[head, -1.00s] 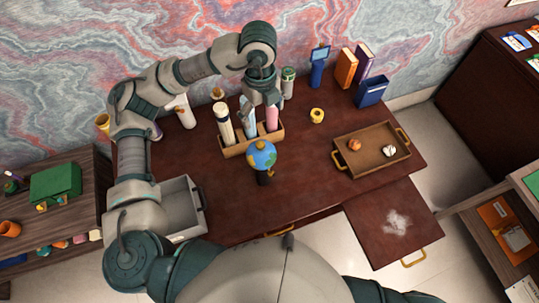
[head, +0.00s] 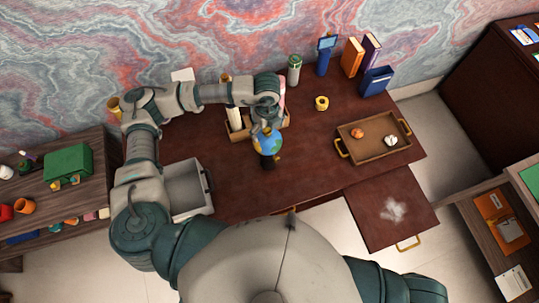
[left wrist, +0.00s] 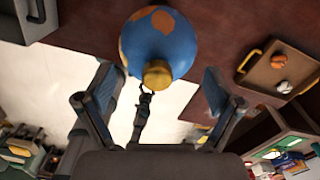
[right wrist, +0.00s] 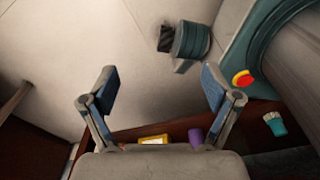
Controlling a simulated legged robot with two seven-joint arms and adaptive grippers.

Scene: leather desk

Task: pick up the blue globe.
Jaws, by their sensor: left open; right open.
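The blue globe (head: 272,145) stands on the dark red desk, in front of the wooden holder, partly covered by my left gripper (head: 267,131). In the left wrist view the globe (left wrist: 170,42) shows blue with orange land and a gold cap toward me. My left gripper (left wrist: 160,90) is open, its two fingers apart on either side of the cap's line, with the globe just beyond the tips. I cannot tell whether they touch it. My right gripper (right wrist: 160,88) is open and empty, away from the globe.
The wooden holder (head: 240,134) with bottles stands just behind the globe. A grey bin (head: 187,188) is at the left. A brown tray (head: 365,153) with small items and a yellow tape roll (head: 321,103) are at the right. Desk right of the globe is clear.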

